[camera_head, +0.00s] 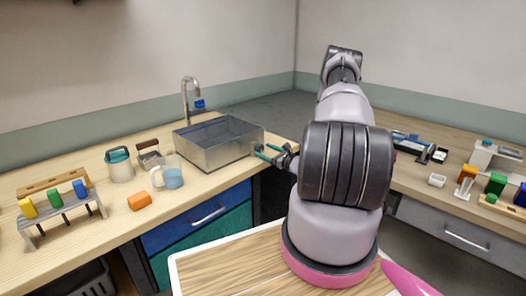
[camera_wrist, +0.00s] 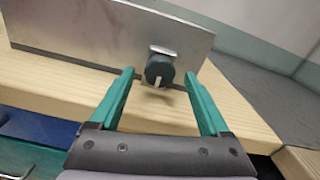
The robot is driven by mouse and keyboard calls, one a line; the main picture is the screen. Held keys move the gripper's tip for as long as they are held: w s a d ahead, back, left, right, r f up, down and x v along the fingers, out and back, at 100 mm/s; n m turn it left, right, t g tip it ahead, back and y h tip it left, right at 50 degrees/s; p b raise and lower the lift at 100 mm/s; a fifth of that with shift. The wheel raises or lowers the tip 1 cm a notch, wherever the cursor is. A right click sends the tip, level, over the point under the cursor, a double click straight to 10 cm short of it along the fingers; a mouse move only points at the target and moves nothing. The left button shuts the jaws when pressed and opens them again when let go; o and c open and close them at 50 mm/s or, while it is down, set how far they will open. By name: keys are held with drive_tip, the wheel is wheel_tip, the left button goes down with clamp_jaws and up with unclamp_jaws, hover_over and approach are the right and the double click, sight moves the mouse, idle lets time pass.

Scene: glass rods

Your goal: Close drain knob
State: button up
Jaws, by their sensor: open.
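The drain knob (camera_wrist: 159,67) is a dark round knob with a pale marker pointing down, set on a metal bracket on the sink's side wall. The metal sink (camera_head: 208,156) stands on the wooden counter. My gripper (camera_head: 265,152) has green fingers and is at the sink's right side. In the wrist view my gripper (camera_wrist: 160,75) is open, with one finger to the left and one to the right of the knob. A gap shows between the knob and each finger. The knob is hard to make out in the head view.
A faucet (camera_head: 187,98) rises behind the sink. A white pot (camera_head: 119,165), a clear cup (camera_head: 170,174) and an orange block (camera_head: 139,201) stand left of the sink. A rack (camera_head: 60,206) holds coloured blocks. The right counter (camera_head: 408,178) carries small parts.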

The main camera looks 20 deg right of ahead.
drive_tip(key=shift+x, duration=0.75)
clamp_jaws()
